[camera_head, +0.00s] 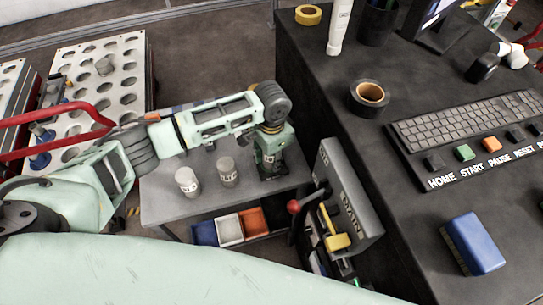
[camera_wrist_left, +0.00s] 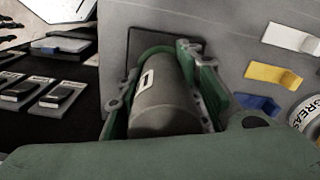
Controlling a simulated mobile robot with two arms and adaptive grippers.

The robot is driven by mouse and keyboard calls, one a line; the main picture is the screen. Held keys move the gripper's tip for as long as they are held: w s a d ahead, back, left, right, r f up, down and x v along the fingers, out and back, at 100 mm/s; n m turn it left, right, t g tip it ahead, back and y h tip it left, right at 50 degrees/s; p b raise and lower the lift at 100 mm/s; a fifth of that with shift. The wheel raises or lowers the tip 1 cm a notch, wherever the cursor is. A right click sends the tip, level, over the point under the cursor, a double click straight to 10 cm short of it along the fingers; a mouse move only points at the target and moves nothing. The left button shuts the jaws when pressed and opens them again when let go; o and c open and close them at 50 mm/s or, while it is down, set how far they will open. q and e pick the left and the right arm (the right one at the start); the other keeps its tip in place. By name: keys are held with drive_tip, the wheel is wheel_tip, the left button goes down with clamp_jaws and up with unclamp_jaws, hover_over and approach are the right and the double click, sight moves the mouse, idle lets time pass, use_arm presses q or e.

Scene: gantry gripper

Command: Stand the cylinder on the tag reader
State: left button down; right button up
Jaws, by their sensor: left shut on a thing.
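My left gripper (camera_head: 268,170) is at the right end of the small grey table, pointing down. In the left wrist view its green fingers (camera_wrist_left: 165,85) are shut on a grey cylinder (camera_wrist_left: 165,105) with a small white label. A dark square pad (camera_wrist_left: 140,42), apparently the tag reader, lies beyond the cylinder's far end. I cannot tell whether cylinder and pad touch. In the head view the gripper mostly hides the held cylinder, and a dark pad edge (camera_head: 267,175) shows below. My right gripper is not in view.
Two more labelled grey cylinders, one (camera_head: 187,182) and another (camera_head: 228,172), stand on the grey table (camera_head: 160,205) left of the gripper. A MAIN switch box (camera_head: 350,195) with levers stands close right. Coloured bins (camera_head: 230,228) sit below the table front.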

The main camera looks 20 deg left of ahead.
use_arm(q)
drive_tip(key=c, duration=1.3)
unclamp_jaws()
drive_tip(key=shift+f, duration=0.1)
drive_tip(key=shift+o, duration=0.4)
drive_tip(key=shift+r, duration=0.3)
wheel_tip(320, 180, up, 11)
drive_tip(key=shift+f+b, duration=0.2)
drive_tip(key=shift+b, duration=0.55)
drive_tip(key=shift+r, duration=0.6)
